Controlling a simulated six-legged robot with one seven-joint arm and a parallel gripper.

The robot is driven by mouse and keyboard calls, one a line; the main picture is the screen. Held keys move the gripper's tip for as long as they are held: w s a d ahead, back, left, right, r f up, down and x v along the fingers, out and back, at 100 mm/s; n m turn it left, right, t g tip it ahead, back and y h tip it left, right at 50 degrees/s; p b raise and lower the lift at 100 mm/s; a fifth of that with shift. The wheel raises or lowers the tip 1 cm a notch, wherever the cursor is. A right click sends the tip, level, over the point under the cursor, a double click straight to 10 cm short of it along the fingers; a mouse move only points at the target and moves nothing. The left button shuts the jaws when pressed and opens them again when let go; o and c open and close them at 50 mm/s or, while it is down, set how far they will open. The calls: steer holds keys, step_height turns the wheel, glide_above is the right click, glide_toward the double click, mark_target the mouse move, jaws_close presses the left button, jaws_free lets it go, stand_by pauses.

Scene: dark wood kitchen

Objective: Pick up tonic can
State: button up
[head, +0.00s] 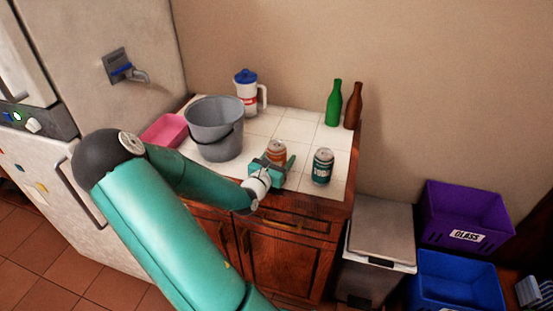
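Two cans stand upright on the white tiled counter (255,126). One can (277,150) is orange with a silver top. The other can (323,166) is dark teal with a pale label and stands to its right, near the front edge. I cannot read either label, so which one is tonic is not certain. My gripper (275,163) is open, just in front of the orange can, with its teal fingers spread to the left and right. The lower part of the orange can is hidden by my gripper. Whether a finger touches it I cannot tell. The teal can is apart from my gripper.
A grey bucket (213,126), a pink tub (165,131) and a white jug with a blue lid (247,97) stand to the left. A green bottle (334,104) and a brown bottle (353,106) stand at the back right. Bins stand right of the cabinet.

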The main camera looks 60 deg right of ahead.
steer(key=c, duration=0.7)
steer(key=shift+o, duration=0.2)
steer(key=shift+r, duration=0.15)
